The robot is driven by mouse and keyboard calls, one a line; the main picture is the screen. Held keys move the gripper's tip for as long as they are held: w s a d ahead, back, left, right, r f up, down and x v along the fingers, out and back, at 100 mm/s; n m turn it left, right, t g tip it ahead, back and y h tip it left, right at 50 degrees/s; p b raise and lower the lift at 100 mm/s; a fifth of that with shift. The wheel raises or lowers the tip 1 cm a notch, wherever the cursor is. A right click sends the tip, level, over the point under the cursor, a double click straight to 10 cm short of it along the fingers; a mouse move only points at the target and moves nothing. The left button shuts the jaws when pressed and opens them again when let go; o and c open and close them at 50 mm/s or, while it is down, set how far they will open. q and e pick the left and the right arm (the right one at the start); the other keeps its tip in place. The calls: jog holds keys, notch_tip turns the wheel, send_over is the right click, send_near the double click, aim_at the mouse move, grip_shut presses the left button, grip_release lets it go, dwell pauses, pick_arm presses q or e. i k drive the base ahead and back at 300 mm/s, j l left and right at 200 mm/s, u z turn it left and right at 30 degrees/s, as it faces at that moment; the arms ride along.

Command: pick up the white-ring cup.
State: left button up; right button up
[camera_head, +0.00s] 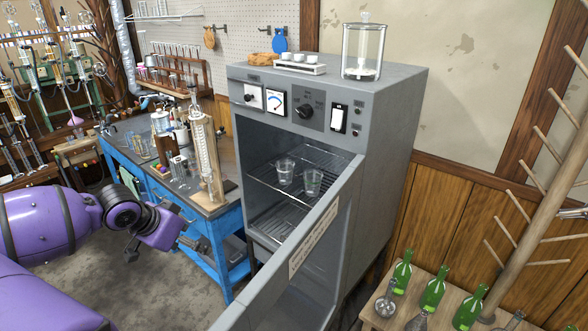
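Two clear glass cups stand upright inside the open grey oven, on its upper wire rack (262,176). The left cup (286,172) looks pale near its rim, and the right cup (313,182) has a slightly greenish tint. Ring colours are too small to tell surely, so I cannot say which is the white-ring cup. My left gripper (197,228) is left of the oven, in front of the blue bench and well apart from both cups. Its fingers look spread and empty. My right gripper is not in view.
The oven door (305,250) stands open toward me, its edge right of the cups. A glass jar (362,55) and a white tray (300,68) stand on the oven. The blue bench (205,207) holds glassware. Green bottles (433,290) stand at lower right.

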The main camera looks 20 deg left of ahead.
aim_at(285, 167)
jog(key=i, duration=0.6)
jog(key=i+l, duration=0.15)
jog(key=i, duration=0.4)
